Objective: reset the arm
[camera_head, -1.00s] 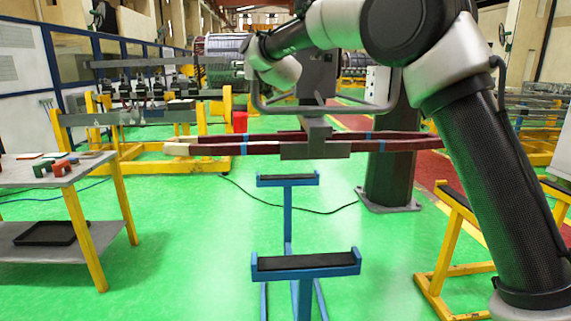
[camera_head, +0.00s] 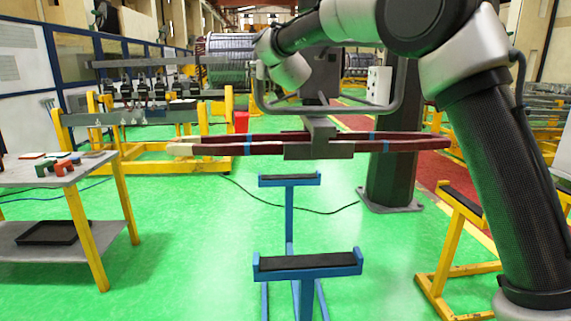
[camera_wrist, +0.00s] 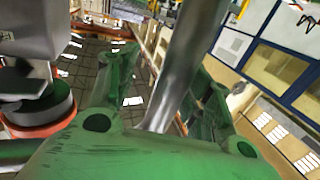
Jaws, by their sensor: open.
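My arm reaches in from the right in the head view, its wrist bent down beside a dark box with a curved grey bar. Below it, my gripper (camera_head: 318,138) shows as grey blocks at the middle of a long coil. The coil (camera_head: 408,145) is dark red with blue bands and a pale left end. It lies level at the blocks, and in the picture above the blue stands. The blocks hide its middle, so their contact with it is unclear. A green part (camera_wrist: 150,155) and a metal rod (camera_wrist: 185,65) fill much of the wrist view; the coil cannot be made out there.
Two blue stands (camera_head: 307,272) (camera_head: 290,180) with black pads are in front. A workbench (camera_head: 50,173) with small parts stands left, a yellow stand (camera_head: 455,240) right. A dark column (camera_head: 392,180) stands behind the coil. Green floor is clear between the bench and stands.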

